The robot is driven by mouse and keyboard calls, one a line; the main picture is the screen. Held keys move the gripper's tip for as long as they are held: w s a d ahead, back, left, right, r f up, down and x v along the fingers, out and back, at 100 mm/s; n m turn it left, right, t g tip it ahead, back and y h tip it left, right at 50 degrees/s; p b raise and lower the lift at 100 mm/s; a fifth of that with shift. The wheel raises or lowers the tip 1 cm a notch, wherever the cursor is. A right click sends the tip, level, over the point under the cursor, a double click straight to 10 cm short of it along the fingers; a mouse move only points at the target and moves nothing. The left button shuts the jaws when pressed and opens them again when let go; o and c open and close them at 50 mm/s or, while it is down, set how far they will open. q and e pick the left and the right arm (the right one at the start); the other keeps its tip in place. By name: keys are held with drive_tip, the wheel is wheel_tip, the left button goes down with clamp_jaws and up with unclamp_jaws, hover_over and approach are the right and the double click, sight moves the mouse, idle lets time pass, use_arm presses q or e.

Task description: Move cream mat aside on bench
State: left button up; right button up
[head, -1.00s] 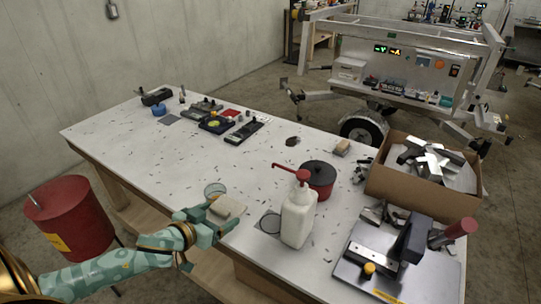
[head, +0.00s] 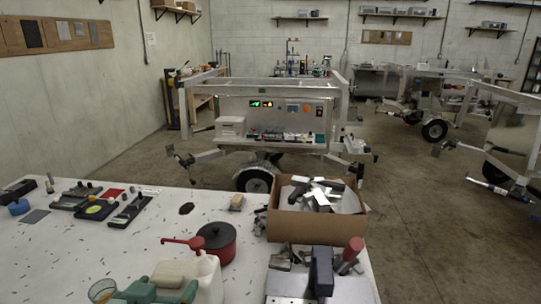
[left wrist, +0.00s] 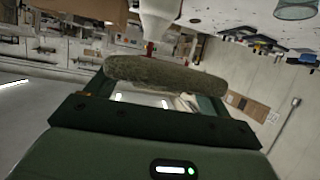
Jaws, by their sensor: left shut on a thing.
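The cream mat (head: 174,273) is a small, thick, rounded pad near the front edge of the bench, just left of the white pump bottle (head: 209,281) in the head view. My left gripper (head: 158,288) is shut on it. In the left wrist view the mat (left wrist: 165,76) lies edge-on across the jaws (left wrist: 155,100), its face looking grey-brown. It appears held up off the bench (head: 60,260), but the gap beneath it is hidden. My right gripper is not in view.
A glass cup (head: 102,291) stands left of my left gripper. A red pot (head: 217,242) and a cardboard box (head: 318,228) stand behind and right. Black trays (head: 95,207) sit at the back left. The bench middle is mostly clear, with scattered dark shavings.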

use_arm(q)
drive_tip(key=shift+w+d+r, duration=0.35)
drive_tip(key=shift+w+r, duration=0.1)
drive_tip(key=shift+r, duration=0.2)
drive_tip(key=shift+a, duration=0.1)
drive_tip(key=shift+s+f, duration=0.15)
drive_tip(key=shift+f, duration=0.05)
drive_tip(key=s+a+f+h+p, duration=0.1)
drive_tip(key=a+f+p, duration=0.1)
drive_tip(key=a+f, duration=1)
drive_tip(key=a, duration=0.4)
drive_tip(key=shift+s+f+m, duration=0.2)
drive_tip(key=shift+f+m, duration=0.1)
drive_tip(key=shift+m, duration=0.1)
drive_tip(key=shift+w, duration=0.1)
